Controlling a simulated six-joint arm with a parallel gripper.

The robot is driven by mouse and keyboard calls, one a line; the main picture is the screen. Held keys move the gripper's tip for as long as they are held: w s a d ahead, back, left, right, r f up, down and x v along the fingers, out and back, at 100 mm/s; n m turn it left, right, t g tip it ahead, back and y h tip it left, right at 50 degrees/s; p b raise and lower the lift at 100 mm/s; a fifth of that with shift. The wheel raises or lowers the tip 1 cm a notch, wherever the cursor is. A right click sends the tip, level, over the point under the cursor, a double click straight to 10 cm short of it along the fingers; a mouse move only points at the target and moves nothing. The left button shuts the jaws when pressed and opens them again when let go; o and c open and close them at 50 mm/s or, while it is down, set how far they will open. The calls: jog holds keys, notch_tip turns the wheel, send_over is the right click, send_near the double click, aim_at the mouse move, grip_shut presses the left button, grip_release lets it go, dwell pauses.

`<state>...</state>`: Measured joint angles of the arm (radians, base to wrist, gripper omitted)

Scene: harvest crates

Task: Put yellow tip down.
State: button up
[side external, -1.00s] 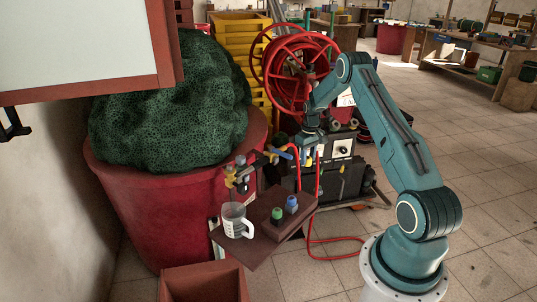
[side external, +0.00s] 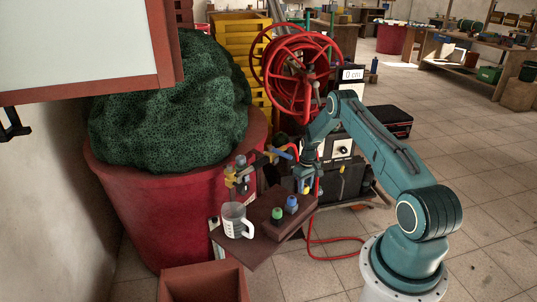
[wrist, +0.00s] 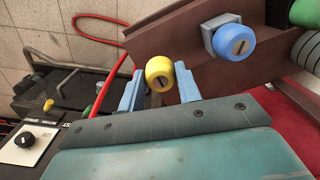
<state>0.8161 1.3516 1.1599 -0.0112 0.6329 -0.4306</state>
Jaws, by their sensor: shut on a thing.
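The yellow tip (wrist: 160,72) is between the two pale blue fingers of my gripper (wrist: 159,86) in the wrist view, and my gripper is shut on it. In the side view my gripper (side external: 308,184) points down at the right end of a brown holder (side external: 284,222). A blue tip (side external: 291,203) and a green tip (side external: 277,213) stand in that holder. In the wrist view the blue tip (wrist: 235,42) is close to the right of the yellow one. I cannot tell whether the yellow tip's lower end touches anything.
A clear measuring jug (side external: 236,221) stands left of the holder on a brown shelf (side external: 245,251). A big red tub (side external: 168,222) is behind it. A red hose (side external: 330,250) and a red reel (side external: 297,75) are nearby. The floor at right is open.

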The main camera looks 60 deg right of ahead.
aim_at(304, 199)
jog(key=shift+f, duration=1.9)
jog(key=shift+f, duration=0.15)
jog(key=o, duration=0.8)
jog(key=shift+r, duration=0.2)
jog(key=shift+r, duration=5.95)
jog(key=shift+r, duration=0.1)
